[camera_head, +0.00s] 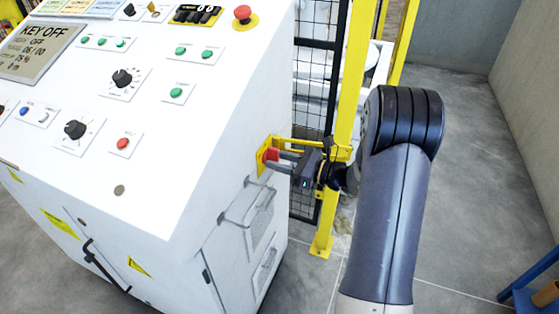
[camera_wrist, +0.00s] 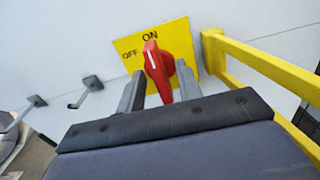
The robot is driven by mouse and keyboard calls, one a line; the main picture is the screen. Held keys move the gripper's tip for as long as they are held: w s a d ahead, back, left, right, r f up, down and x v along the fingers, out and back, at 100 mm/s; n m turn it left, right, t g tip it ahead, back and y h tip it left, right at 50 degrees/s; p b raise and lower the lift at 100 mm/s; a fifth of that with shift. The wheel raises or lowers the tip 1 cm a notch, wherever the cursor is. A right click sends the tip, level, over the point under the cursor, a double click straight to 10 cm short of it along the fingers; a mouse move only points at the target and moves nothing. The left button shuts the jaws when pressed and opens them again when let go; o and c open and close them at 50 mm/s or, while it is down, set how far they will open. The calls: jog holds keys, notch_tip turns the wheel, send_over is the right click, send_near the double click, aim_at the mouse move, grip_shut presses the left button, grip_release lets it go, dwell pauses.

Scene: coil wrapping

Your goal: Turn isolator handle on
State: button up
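The red isolator handle (camera_wrist: 157,68) sits on a yellow plate (camera_wrist: 127,46) marked ON at the top and OFF at the left. Its white mark points up at ON. In the head view the handle (camera_head: 269,155) is on the right side of the white cabinet, partly behind my fingers. My gripper (camera_wrist: 161,68) has one finger on each side of the handle. A gap shows between the handle and the fingers, so it looks open around it; contact deeper in is hidden. In the head view my gripper (camera_head: 283,156) reaches the plate from the right.
The white control cabinet (camera_head: 180,130) has a screen (camera_head: 35,52) reading KEY OFF, with several buttons and knobs. A yellow bracket (camera_wrist: 262,66) runs close to the right of my gripper. A yellow post (camera_head: 345,110) and black mesh fence (camera_head: 316,80) stand behind.

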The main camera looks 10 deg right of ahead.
jog(key=v, duration=1)
jog(key=shift+s+d, duration=0.2)
jog(key=shift+d, duration=0.1)
jog(key=x, duration=1.1)
jog(key=shift+f, duration=0.1)
jog(key=shift+d, duration=0.1)
